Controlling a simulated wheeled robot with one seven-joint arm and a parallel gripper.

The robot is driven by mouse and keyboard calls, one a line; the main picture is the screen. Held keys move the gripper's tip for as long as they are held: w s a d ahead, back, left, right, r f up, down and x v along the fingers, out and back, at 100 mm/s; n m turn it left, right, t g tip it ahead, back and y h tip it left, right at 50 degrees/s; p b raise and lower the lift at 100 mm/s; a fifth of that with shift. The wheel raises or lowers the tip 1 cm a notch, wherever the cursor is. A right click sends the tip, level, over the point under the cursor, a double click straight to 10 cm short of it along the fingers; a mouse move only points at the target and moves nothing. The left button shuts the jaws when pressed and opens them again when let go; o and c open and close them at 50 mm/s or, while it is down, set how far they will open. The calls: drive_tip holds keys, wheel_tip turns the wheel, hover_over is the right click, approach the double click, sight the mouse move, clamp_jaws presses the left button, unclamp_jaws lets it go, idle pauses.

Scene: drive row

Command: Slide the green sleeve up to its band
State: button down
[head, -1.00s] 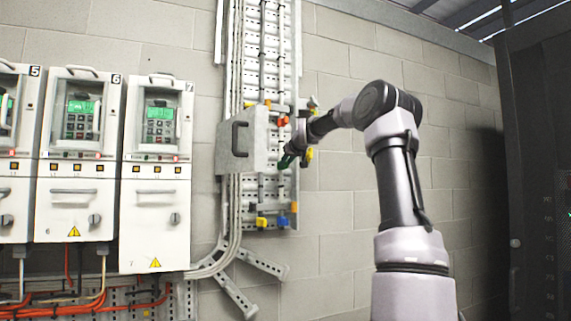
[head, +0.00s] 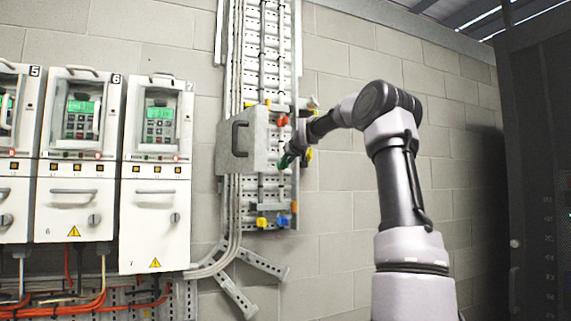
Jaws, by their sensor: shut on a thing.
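The green sleeve (head: 284,162) shows as a small green patch at the right edge of the grey cover box, on a vertical rod of the wall rack. My gripper (head: 290,156) is at the sleeve and shut on it. The fingers are small and partly hidden by the wrist. The rods (head: 281,60) run up the perforated rack (head: 271,90). I cannot make out which mark is the green sleeve's band.
A grey box with a handle (head: 243,145) stands out just left of my gripper. Red (head: 283,120), blue (head: 294,206) and yellow (head: 261,222) pieces sit on the rack. Drive cabinets (head: 157,190) stand at the left. A dark cabinet (head: 540,180) stands at the right.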

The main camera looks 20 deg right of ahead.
idle(0.4)
wheel_tip(320, 180, up, 9)
drive_tip(key=shift+f, duration=0.15)
drive_tip(key=c, duration=0.8)
unclamp_jaws()
drive_tip(key=shift+c, duration=0.2)
drive_tip(key=shift+o, duration=0.2)
drive_tip(key=v, duration=1)
drive_tip(key=shift+s, duration=0.35)
drive_tip(key=shift+s+d, duration=0.1)
